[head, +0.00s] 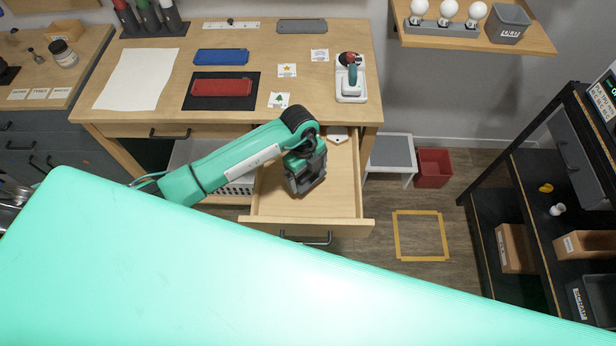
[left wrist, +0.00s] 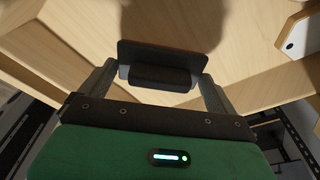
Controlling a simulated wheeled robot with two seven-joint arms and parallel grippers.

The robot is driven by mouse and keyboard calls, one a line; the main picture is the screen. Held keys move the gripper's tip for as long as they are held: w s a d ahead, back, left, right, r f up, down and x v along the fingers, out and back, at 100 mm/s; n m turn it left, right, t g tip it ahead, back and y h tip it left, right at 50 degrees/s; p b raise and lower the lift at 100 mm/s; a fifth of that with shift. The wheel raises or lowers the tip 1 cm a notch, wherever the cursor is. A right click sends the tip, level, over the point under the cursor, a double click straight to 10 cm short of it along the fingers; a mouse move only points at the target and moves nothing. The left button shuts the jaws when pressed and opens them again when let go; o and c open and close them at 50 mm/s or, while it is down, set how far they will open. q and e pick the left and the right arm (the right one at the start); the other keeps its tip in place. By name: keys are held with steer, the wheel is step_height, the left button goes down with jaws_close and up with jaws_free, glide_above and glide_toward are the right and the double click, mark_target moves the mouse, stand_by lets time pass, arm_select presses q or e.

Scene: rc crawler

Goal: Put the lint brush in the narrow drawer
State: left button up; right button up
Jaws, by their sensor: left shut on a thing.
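My left gripper (head: 305,185) reaches from the left over the open drawer (head: 342,195) under the right part of the desk. In the left wrist view my left gripper (left wrist: 160,88) is shut on a dark piece, taken to be the lint brush (left wrist: 163,54). Its flat brown-black head lies beyond a black block between the fingers. The light wooden drawer floor shows behind it; I cannot tell whether the brush touches it. In the head view the brush is hidden by the gripper. My right gripper is not in view.
A white tag-like piece (head: 337,134) lies at the drawer's back. A closed drawer (head: 210,130) is to the left. The desk top (head: 280,60) carries a red case (head: 222,88), a blue case (head: 221,57) and a tool on a white tray (head: 351,98). A red bin (head: 433,167) stands right.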

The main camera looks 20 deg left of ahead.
mark_target(308, 180)
arm_select(q)
step_height(308, 180, down, 4)
steer(key=shift+f+p, duration=0.1)
steer(key=shift+p, duration=0.2)
steer(key=o, duration=0.6)
steer(key=shift+r, duration=0.2)
step_height(308, 180, up, 12)
steer(key=a+b, duration=0.1)
steer(key=b, duration=0.1)
steer(key=shift+w+a+f, duration=0.15)
steer(key=shift+w+a, duration=0.15)
steer(key=shift+w, duration=0.15)
steer(key=shift+s+f, duration=0.1)
